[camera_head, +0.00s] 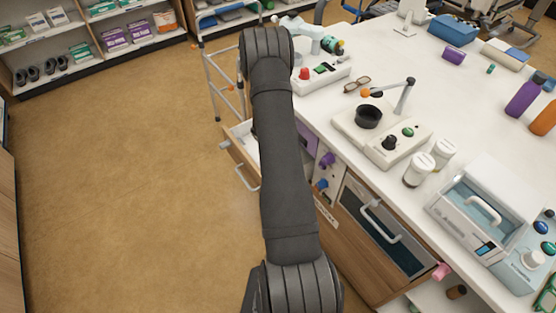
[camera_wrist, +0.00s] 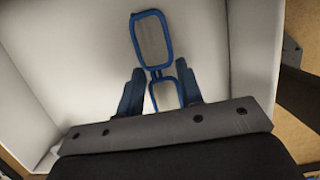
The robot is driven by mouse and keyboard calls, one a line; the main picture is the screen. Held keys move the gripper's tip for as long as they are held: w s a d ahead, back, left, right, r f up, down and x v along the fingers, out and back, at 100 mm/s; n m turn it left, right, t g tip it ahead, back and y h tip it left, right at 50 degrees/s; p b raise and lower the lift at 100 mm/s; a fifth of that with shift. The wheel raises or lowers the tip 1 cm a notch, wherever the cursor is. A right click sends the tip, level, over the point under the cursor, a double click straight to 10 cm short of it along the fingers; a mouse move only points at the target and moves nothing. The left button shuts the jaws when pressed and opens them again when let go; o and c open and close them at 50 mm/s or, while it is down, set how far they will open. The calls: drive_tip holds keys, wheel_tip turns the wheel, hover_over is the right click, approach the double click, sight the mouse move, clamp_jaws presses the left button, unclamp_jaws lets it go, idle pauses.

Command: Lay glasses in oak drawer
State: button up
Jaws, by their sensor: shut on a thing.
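My gripper (camera_wrist: 160,90) is shut on the blue-framed glasses (camera_wrist: 152,12), holding them near the middle, with one lens beyond the fingertips and the other between the fingers. Behind them the wrist view shows the white floor and walls of the open drawer (camera_wrist: 70,60). I cannot tell whether the glasses touch the drawer floor. In the head view the pulled-out drawer (camera_head: 232,152) has a wooden front and pale handles; my arm hides part of it, and also my gripper and the held glasses.
A brown-framed pair of glasses (camera_head: 357,84) lies on the white counter (camera_head: 440,100). Near it stand a device with a black cup (camera_head: 369,117), white jars (camera_head: 419,169) and a grey-white machine (camera_head: 486,212). A walker frame (camera_head: 213,85) stands behind the drawer. Floor at left is clear.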

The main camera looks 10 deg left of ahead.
drive_tip(key=shift+f, duration=0.4)
drive_tip(key=o, duration=1)
drive_tip(key=shift+o, duration=0.6)
drive_tip(key=o, duration=0.3)
drive_tip(key=shift+r, duration=0.1)
drive_tip(key=shift+r, duration=3.9)
drive_tip(key=shift+f, duration=3.75)
